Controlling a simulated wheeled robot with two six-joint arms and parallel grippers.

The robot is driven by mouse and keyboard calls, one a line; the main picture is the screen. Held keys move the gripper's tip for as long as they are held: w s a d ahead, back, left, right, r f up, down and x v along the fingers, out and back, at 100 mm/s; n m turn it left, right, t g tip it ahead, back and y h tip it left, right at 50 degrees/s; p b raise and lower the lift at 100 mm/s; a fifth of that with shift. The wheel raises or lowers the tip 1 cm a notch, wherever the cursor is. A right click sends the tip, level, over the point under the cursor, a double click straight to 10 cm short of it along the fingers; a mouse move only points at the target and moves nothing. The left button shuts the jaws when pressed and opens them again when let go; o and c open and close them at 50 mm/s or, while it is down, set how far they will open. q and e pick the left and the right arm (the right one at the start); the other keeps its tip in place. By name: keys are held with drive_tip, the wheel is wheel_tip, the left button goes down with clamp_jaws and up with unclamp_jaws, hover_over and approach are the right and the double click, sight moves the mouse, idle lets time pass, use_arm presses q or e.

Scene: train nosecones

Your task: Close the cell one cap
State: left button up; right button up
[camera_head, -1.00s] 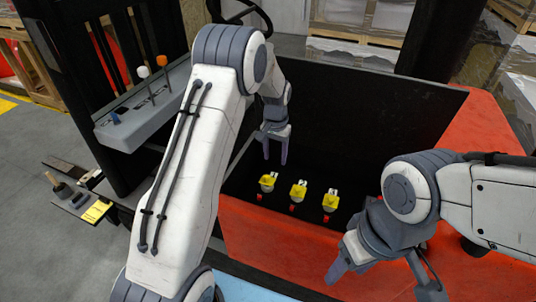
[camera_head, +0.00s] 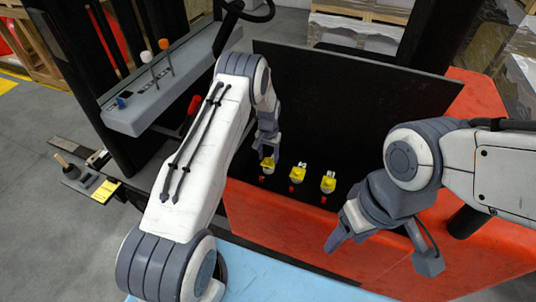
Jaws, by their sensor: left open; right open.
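Three yellow-and-white cell caps stand in a row in the dark bay of the red truck body. The left cap (camera_head: 267,164) is partly hidden by my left gripper. The middle cap (camera_head: 299,173) and the right cap (camera_head: 328,182) are in plain view. A small red piece sits in front of each. I cannot tell which one is cell one. My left gripper (camera_head: 268,155) is open, right at the left cap, its fingers pointing down. I cannot tell whether they touch it. My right gripper (camera_head: 380,258) is open and empty over the red body at the right, apart from the caps.
A raised black panel (camera_head: 350,95) stands behind the caps. A grey lever console (camera_head: 150,105) is at the upper left. The red body (camera_head: 290,235) borders the bay in front. A light blue surface (camera_head: 260,270) lies at the bottom.

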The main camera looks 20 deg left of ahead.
use_arm(q)
drive_tip(key=shift+c, duration=0.3)
clamp_jaws()
